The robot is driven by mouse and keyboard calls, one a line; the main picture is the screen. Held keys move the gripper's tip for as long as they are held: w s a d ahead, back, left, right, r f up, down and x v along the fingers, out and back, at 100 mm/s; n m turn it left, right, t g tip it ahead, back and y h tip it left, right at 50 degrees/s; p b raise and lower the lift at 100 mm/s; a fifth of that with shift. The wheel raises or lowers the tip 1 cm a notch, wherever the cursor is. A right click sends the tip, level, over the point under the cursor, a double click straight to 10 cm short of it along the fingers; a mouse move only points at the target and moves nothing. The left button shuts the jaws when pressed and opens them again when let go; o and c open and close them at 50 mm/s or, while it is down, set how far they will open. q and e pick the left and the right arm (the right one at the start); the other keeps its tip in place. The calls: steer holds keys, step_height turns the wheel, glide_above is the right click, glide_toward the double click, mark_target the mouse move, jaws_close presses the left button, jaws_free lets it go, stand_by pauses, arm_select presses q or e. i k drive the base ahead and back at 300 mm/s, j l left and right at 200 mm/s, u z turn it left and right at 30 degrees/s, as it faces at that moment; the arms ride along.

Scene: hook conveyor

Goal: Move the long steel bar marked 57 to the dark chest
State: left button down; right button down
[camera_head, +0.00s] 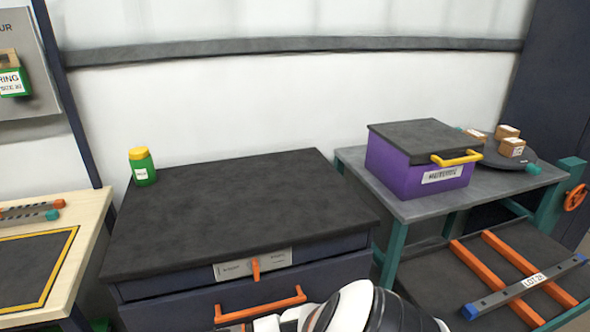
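One white arm of mine, apparently the right, reaches in at the bottom centre. Its gripper (248,326) is at the frame's bottom edge near the handle, mostly cut off. My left gripper is not visible.
A green jar (141,166) with a yellow lid stands on the chest's back left corner. A purple box (405,180) with a yellow handle stands on the right table (455,200). Short bars (30,212) lie on the wooden table at left. Most of the chest top is clear.

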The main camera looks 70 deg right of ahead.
mark_target(245, 218)
steer(key=z, duration=1.35)
